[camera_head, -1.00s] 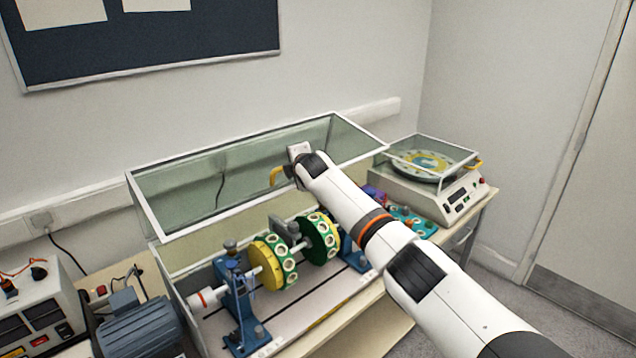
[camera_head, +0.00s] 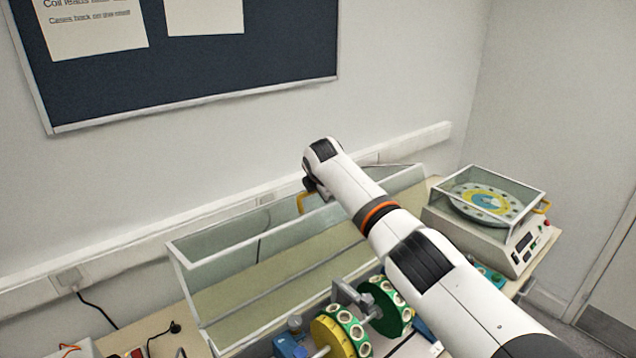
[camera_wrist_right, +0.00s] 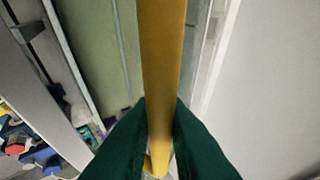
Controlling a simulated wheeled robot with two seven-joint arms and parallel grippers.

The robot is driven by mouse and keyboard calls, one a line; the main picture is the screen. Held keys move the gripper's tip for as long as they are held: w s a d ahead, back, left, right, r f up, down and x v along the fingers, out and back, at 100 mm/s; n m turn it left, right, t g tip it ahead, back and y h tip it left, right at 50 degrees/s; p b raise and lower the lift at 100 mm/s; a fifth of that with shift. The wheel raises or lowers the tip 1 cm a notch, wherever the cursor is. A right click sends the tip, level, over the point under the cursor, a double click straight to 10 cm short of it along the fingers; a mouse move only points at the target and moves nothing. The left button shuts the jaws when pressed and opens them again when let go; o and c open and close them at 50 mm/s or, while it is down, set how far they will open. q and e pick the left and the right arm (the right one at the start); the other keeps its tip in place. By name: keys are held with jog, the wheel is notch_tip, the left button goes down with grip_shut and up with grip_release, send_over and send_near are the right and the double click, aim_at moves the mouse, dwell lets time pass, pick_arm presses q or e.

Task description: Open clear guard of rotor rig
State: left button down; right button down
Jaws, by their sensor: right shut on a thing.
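The clear guard (camera_head: 180,258), a glass-sided cover with a pale frame, is swung up and back behind the rotor rig. Its yellow handle (camera_head: 302,203) shows beside my right wrist and fills the middle of the right wrist view (camera_wrist_right: 162,50). My right gripper (camera_wrist_right: 160,108) is shut on the handle, with dark fingers on both sides of it. In the head view my right arm hides most of the grip. The rotor rig's yellow-green disc (camera_head: 335,335) and green disc (camera_head: 384,305) stand uncovered in front of the guard. My left gripper is out of view.
A balancing machine (camera_head: 478,235) with a clear cover (camera_head: 510,182) stands at the right end of the bench. The wall with trunking (camera_head: 120,262) runs close behind the guard. A noticeboard (camera_head: 270,60) hangs above. A black cable lies at the left.

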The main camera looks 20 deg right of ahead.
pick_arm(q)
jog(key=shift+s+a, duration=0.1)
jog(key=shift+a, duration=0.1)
pick_arm(e)
jog(key=shift+s+d+f, duration=0.1)
jog(key=shift+s+f, duration=0.1)
jog(key=shift+s, duration=0.05)
jog(key=c, duration=1.6)
grip_release()
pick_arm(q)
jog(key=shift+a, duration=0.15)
pick_arm(e)
jog(key=shift+o, duration=0.8)
jog(key=shift+w, duration=0.1)
jog(key=shift+r, duration=0.15)
